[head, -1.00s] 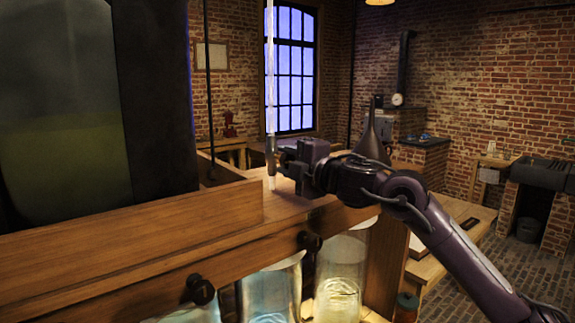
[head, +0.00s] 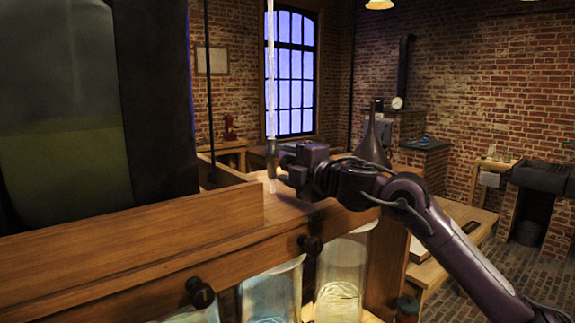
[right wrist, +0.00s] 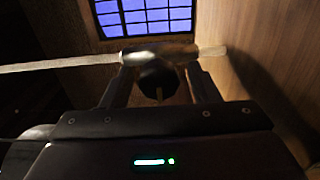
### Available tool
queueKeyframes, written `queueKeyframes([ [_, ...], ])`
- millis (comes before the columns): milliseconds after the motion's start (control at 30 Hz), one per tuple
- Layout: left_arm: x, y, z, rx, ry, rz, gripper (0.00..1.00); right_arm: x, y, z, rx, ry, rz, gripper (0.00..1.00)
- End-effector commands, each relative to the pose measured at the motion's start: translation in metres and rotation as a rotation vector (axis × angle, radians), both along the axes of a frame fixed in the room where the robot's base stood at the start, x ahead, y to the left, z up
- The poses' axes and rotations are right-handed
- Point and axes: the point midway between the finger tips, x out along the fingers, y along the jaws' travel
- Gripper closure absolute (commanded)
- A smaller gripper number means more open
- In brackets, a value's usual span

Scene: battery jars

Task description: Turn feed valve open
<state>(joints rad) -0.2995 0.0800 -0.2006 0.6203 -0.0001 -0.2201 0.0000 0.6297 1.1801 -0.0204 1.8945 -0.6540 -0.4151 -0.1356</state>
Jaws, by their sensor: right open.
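A thin glass feed tube (head: 270,80) stands upright beside the wooden stand, with a dark metal fitting (head: 271,158) low on it. In the right wrist view the tube (right wrist: 60,63) runs crosswise, and a black round valve knob (right wrist: 156,82) with a small brass-coloured bar sits at its fitting. My right gripper (head: 283,163) is at the fitting. In the right wrist view its two fingers (right wrist: 158,90) are open, one on each side of the knob; I cannot tell whether they touch it. My left gripper is not in view.
A large dark-framed tank (head: 60,150) stands at left behind a wooden ledge (head: 130,235). Below the beam hang glass jars (head: 342,275) with black knobs (head: 310,245) above. A dark funnel-shaped vessel (head: 375,135) stands behind my right arm. Open floor lies at right.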

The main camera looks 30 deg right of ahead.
Motion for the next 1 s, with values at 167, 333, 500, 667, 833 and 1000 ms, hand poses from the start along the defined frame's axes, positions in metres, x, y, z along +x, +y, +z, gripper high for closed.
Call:
queueKeyframes([
  [167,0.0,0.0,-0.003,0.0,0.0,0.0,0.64,-0.002,0.0,-0.001,0.0,-0.001,0.0,0.45],
  [333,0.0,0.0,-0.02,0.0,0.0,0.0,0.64,-0.021,-0.002,-0.006,-0.005,0.0,-0.001,0.45],
  [500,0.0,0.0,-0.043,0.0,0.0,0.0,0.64,-0.047,-0.004,-0.007,-0.004,-0.001,-0.001,0.45],
  [667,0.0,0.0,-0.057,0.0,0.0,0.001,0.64,-0.066,-0.005,-0.004,-0.002,-0.002,0.0,0.45],
  [833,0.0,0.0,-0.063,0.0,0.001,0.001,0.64,-0.076,-0.006,-0.002,0.0,0.0,0.001,0.45],
  [1000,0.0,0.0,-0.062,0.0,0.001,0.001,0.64,-0.078,-0.006,0.0,0.001,0.001,0.0,0.45],
])
